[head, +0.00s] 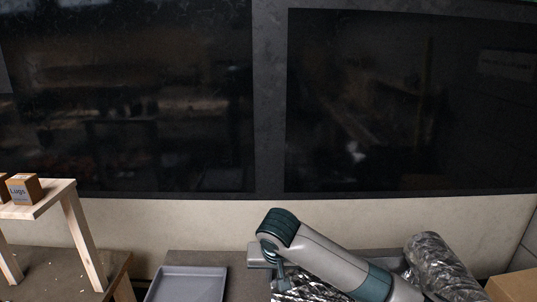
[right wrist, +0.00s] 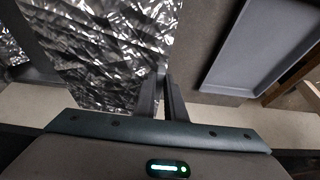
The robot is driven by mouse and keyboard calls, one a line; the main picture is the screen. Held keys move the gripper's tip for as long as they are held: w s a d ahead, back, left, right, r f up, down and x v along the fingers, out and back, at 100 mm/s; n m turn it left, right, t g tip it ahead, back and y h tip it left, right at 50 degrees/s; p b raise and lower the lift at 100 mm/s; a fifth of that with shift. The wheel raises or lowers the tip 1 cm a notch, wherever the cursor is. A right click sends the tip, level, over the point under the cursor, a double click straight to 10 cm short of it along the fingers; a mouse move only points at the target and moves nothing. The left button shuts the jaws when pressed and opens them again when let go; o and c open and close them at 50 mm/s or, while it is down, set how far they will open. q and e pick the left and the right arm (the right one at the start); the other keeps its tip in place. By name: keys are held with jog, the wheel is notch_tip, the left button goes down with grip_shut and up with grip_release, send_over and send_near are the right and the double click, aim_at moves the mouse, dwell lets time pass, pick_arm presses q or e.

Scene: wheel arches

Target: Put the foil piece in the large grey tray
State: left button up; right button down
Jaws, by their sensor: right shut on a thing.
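The foil piece (right wrist: 105,45) is a crinkled, shiny silver sheet. In the head view part of it (head: 312,288) shows below my right arm at the bottom edge. My right gripper (right wrist: 164,82) is shut on the foil piece at its edge, with the sheet spreading to the left of the fingers in the wrist view. The gripper (head: 280,284) points down in the head view. The large grey tray (head: 186,285) lies to the left of it, its near part cut off by the frame. The tray (right wrist: 262,42) also shows at the upper right of the wrist view. My left gripper is out of view.
A crinkled foil roll (head: 440,266) lies to the right, behind my right forearm. A wooden stand (head: 68,194) with a box labelled Lugs (head: 24,188) is at the left. A cardboard box (head: 514,286) is at the lower right. Dark bench surface shows between tray and gripper.

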aim_at(311, 292)
jog(key=s+d+b, duration=0.1)
jog(key=d, duration=0.2)
jog(key=s+d+b, duration=0.1)
jog(key=d, duration=0.2)
jog(key=s+d+b, duration=0.1)
jog(key=s+d, duration=0.1)
jog(key=d, duration=0.1)
jog(key=shift+d+f, duration=0.15)
jog(key=shift+d, duration=0.15)
jog(key=s+d+b, duration=0.1)
jog(key=s+d, duration=0.1)
jog(key=s+d+b, duration=0.1)
jog(key=s+d, duration=0.1)
jog(key=d, duration=0.1)
jog(key=s+d+b, duration=0.1)
jog(key=s+d, duration=0.1)
jog(key=d, duration=0.1)
jog(key=shift+s+d+r, duration=0.1)
jog(key=shift+s+r, duration=0.05)
jog(key=shift+r, duration=0.05)
jog(key=shift+s+d+r, duration=0.1)
jog(key=shift+s+d, duration=0.25)
jog(key=shift+s, duration=0.05)
jog(key=shift+w+a, duration=0.1)
